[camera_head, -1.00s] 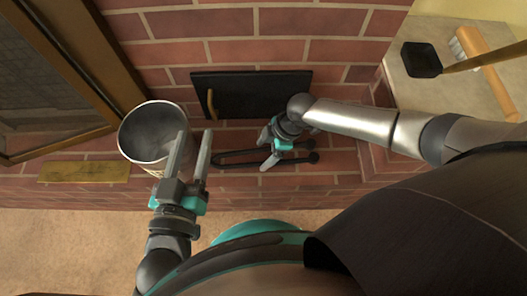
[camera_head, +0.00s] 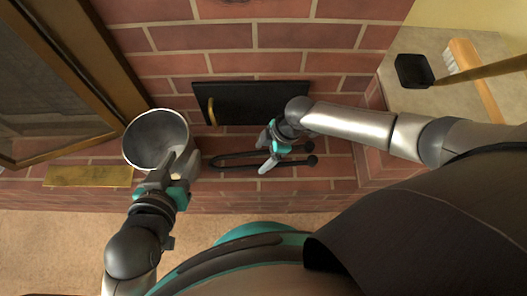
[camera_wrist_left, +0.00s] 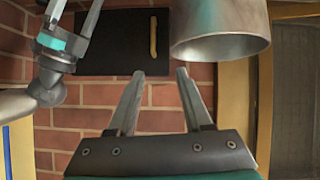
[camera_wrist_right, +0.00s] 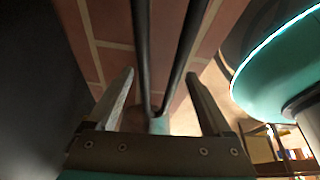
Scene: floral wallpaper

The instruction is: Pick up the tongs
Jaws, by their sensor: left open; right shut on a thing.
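The black tongs (camera_head: 236,166) lie along the brick ledge in the head view, with a rounded bend at the left and two knobbed ends at the right. My right gripper (camera_head: 268,148) is at the tongs and shut on them. In the right wrist view, the two dark bars of the tongs (camera_wrist_right: 142,50) run between the fingers. The exact contact is hard to see. My left gripper (camera_head: 180,157) is open and empty, overlapping the front of the metal bucket in the head view. Its two separated fingers show in the left wrist view (camera_wrist_left: 161,72).
The metal bucket (camera_head: 150,128) stands left of the tongs and also shows in the left wrist view (camera_wrist_left: 222,45). A black panel with a brass handle (camera_head: 258,103) is set in the brick wall. A brass plate (camera_head: 90,176) lies left. A brush (camera_head: 470,70) and black shovel (camera_head: 413,71) are right.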

